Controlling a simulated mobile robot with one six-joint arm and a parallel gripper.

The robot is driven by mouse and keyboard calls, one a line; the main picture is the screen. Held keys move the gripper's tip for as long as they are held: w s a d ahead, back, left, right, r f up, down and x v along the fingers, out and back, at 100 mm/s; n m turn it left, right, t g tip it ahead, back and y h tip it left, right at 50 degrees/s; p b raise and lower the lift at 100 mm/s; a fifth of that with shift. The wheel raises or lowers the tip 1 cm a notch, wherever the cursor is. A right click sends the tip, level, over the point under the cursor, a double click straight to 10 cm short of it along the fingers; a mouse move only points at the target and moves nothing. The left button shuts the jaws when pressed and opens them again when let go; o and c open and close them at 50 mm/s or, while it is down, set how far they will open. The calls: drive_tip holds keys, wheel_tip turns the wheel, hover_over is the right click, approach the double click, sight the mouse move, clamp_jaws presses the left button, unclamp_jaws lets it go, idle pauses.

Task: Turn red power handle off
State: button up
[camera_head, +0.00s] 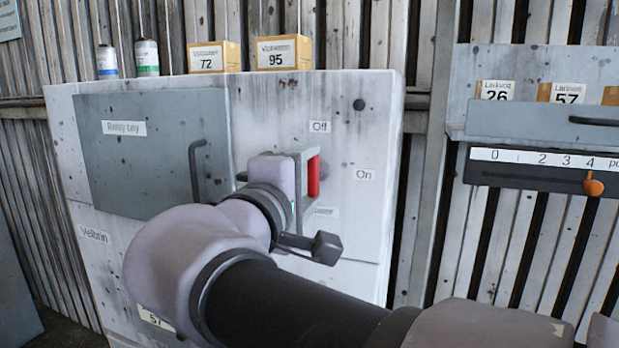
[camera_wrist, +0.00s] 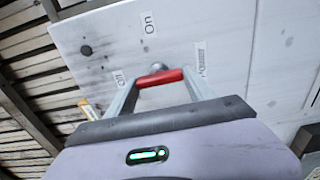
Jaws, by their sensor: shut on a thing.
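The red power handle (camera_head: 313,177) shows on the front of the pale cabinet, below the "Off" label (camera_head: 320,126) and left of the "On" label (camera_head: 364,175). My gripper (camera_head: 309,178) is shut on the handle; the wrist view also shows my gripper (camera_wrist: 160,80). In the wrist view "On" (camera_wrist: 149,24) is above the handle and "Off" (camera_wrist: 118,79) is left of it. My wrist hides part of the handle's mount.
The spotted pale cabinet (camera_head: 270,110) has a grey door (camera_head: 150,155) with a bar handle (camera_head: 194,170) left of my gripper. Boxes (camera_head: 284,52) and cans (camera_head: 147,57) stand on top. A scale with an orange knob (camera_head: 593,184) is at right.

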drive_tip(key=o, duration=1.4)
drive_tip(key=shift+s, duration=0.1)
drive_tip(key=p+v, duration=0.1)
drive_tip(key=v, duration=1.6)
drive_tip(key=shift+s+a+p, duration=0.1)
drive_tip(key=shift+s+p, duration=0.05)
drive_tip(key=shift+p, duration=0.25)
